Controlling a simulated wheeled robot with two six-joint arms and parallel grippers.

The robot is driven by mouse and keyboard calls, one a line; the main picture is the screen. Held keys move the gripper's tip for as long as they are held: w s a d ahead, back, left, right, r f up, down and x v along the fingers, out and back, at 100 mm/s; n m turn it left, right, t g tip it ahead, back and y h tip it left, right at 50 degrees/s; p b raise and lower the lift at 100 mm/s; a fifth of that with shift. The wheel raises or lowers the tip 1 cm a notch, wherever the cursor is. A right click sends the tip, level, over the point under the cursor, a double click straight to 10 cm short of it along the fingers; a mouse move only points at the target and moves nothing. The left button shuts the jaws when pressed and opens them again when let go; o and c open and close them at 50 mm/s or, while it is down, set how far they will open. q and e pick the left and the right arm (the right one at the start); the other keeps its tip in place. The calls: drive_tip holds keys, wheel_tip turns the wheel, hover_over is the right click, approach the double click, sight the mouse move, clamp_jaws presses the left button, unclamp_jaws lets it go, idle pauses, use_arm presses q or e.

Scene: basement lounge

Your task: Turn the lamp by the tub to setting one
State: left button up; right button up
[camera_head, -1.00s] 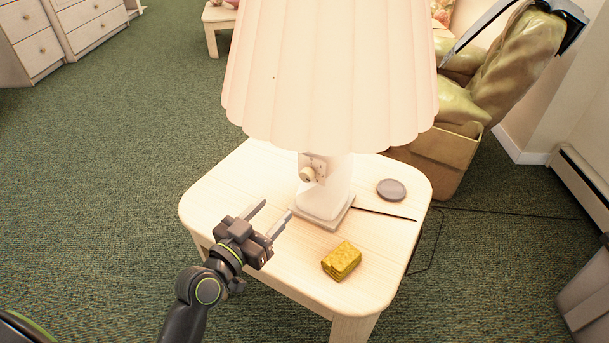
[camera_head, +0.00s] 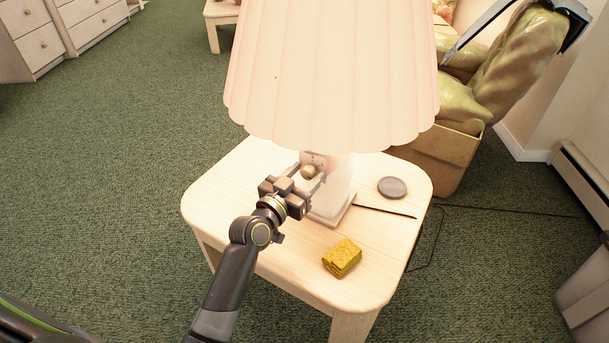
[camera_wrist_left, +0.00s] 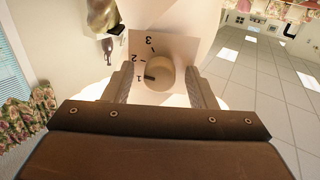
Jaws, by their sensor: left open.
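The lamp (camera_head: 330,75) has a pale pleated shade and a white base, and stands on a light wooden table (camera_head: 235,200). Its round beige knob (camera_head: 309,172) is on the side of the base facing my left arm. In the left wrist view the knob (camera_wrist_left: 162,73) sits on a dial plate (camera_wrist_left: 172,43) marked 1, 2 and 3. A dark mark on the knob points left, towards the 1. My left gripper (camera_head: 311,176) is open, with one finger on each side of the knob; contact is not clear. My right gripper is not in view.
A yellow block (camera_head: 342,259) and a grey disc (camera_head: 392,187) lie on the table near the lamp. A thin dark cord (camera_head: 385,211) runs from the base. Green carpet is open to the left.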

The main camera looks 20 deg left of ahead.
use_arm(q)
drive_tip(key=c, duration=1)
